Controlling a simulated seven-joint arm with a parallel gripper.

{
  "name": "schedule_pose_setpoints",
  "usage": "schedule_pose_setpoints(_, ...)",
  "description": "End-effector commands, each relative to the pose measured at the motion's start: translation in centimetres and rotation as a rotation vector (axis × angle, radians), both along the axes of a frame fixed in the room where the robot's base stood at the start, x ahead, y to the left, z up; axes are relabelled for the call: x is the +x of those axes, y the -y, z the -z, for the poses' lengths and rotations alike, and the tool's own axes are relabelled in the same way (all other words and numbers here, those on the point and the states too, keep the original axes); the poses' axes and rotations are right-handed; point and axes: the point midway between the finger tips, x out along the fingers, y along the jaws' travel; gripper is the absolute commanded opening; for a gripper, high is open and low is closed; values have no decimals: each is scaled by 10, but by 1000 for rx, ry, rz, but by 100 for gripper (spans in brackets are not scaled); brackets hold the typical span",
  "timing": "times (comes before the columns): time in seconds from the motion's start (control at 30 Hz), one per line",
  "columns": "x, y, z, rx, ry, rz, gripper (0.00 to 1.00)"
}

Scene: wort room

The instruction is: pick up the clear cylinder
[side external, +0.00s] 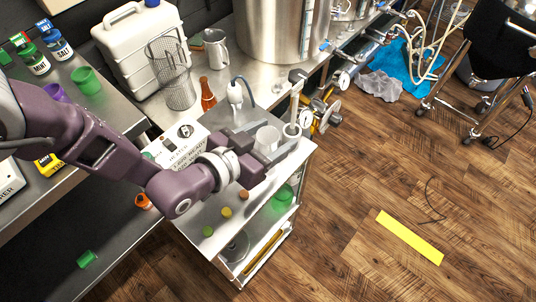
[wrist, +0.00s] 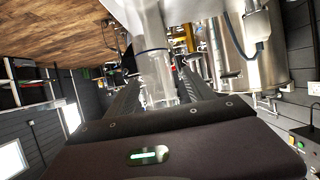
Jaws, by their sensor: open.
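The clear cylinder (side external: 267,139) stands upright on the steel top of the small cart, in line with the gap between my fingers. In the wrist view my gripper (wrist: 158,82) shows a finger on each side. I cannot tell whether either finger touches the cylinder. Its lower part is partly hidden by the gripper.
A white probe (side external: 235,93) with a cable and a brown bottle (side external: 207,95) stand behind. A green cup (side external: 284,194) and small coloured caps (side external: 227,212) are on the cart's front.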

Motion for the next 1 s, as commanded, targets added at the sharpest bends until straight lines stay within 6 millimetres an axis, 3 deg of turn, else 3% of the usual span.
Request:
schedule_pose_setpoints(0.1,9,10,5,0,0,0,61)
schedule_pose_setpoints(0.33,11,11,6,1,-1,0,61)
schedule_pose_setpoints(0.6,10,11,6,1,-1,0,8)
schedule_pose_setpoints(0.67,10,11,6,0,-1,1,0)
schedule_pose_setpoints(1.0,11,11,2,-1,0,1,0)
